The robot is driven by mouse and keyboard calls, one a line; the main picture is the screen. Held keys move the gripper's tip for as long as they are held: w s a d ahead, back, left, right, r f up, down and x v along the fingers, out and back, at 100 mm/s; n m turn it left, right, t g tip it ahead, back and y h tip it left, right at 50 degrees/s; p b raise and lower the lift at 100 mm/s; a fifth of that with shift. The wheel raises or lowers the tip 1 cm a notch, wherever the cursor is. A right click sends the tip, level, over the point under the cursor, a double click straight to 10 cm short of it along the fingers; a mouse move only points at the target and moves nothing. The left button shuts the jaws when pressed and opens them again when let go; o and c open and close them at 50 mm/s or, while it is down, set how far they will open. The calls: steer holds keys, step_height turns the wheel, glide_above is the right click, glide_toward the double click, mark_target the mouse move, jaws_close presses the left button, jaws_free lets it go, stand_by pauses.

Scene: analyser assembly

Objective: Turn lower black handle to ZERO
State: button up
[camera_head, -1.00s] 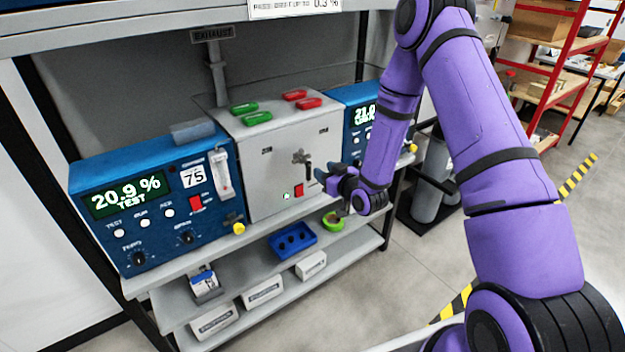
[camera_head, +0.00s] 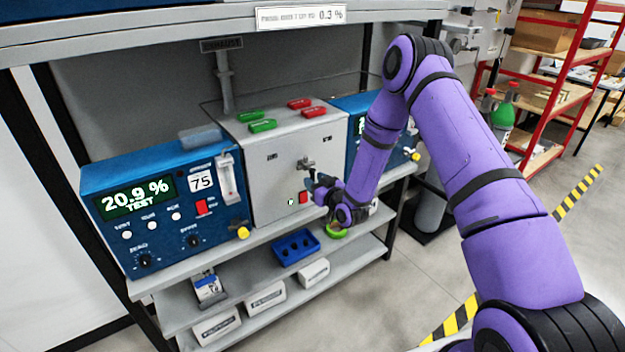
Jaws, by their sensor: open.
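The grey box (camera_head: 272,185) stands on the bench between two blue analysers. A dark valve-like handle (camera_head: 306,163) sticks out of its front, and a short dark part shows just below it. Which part is the lower black handle is too small to tell. Small labels on the box front cannot be read. My gripper (camera_head: 318,187) is open, in front of the box's lower right, just below and right of the handle. Its fingers point left toward the box and partly cover that area. Contact cannot be made out.
The left blue analyser (camera_head: 105,178) reads 20.9 % TEST and has black knobs. The right blue analyser (camera_head: 357,103) is partly behind my arm. Green and red pieces lie on the box top. A blue tray (camera_head: 295,247) and a green ring (camera_head: 337,231) are on the shelf below.

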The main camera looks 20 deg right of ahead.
steer(key=shift+x, duration=0.9)
jaws_close()
